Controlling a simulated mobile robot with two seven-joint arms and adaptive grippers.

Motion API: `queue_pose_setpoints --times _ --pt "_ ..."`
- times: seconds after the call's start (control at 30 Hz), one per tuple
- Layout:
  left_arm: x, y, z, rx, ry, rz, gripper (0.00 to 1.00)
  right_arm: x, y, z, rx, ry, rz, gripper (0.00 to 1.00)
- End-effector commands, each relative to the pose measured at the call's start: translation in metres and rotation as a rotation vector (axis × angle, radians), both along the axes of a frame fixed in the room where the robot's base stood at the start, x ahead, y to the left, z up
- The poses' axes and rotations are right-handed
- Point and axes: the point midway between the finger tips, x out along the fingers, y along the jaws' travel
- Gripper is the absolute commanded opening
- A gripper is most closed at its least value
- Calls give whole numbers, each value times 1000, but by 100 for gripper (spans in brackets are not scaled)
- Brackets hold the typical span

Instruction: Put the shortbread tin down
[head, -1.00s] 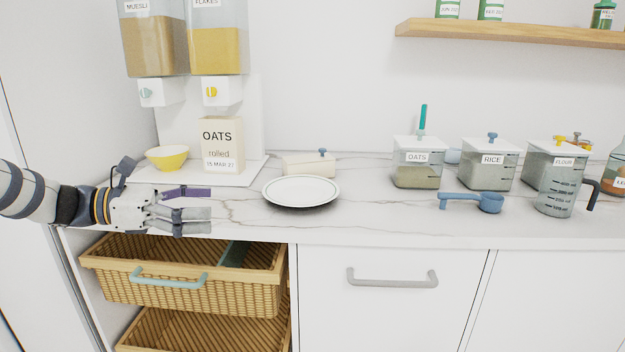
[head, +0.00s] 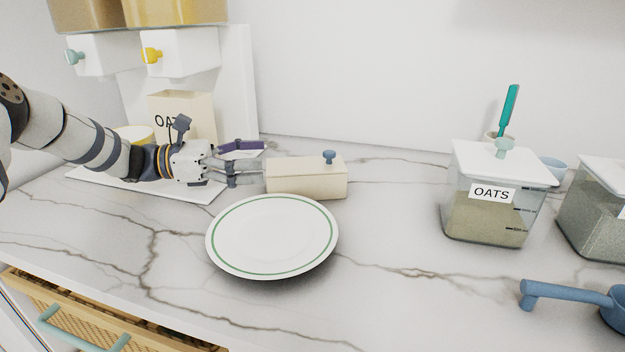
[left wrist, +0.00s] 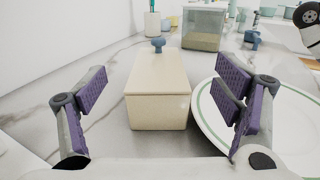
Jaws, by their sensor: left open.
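The shortbread tin is most likely the cream rectangular box (head: 305,179) with a blue knob on its lid; no label shows. It rests on the marble counter behind the white plate. In the left wrist view the tin (left wrist: 158,95) lies straight ahead, between the lines of the two fingers. My left gripper (head: 252,163) is open and empty at the tin's left end, with its purple finger pads (left wrist: 165,105) spread to either side. Its right finger is over the plate's edge in that view. My right gripper is not in view.
A white plate with a green ring (head: 272,236) sits in front of the tin. An oats canister (head: 490,215) and a blue scoop (head: 570,294) are at right. An oats box (head: 180,112) stands behind my left arm. Counter between tin and canister is clear.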

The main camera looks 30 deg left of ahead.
Motion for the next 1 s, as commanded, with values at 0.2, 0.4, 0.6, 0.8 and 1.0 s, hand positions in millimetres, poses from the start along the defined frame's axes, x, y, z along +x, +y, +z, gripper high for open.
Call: queue_pose_setpoints --times 0.2,0.4,0.6,0.8,1.0 --pt "7 -10 -27 0 3 -3 83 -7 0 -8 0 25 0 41" --pt "29 -42 -26 3 3 -5 83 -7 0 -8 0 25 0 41" --pt "44 -61 -25 1 1 0 83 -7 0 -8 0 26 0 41" --pt "45 -61 -24 0 0 0 81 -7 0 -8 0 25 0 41" --pt "45 -61 -24 0 0 0 36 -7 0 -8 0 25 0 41"
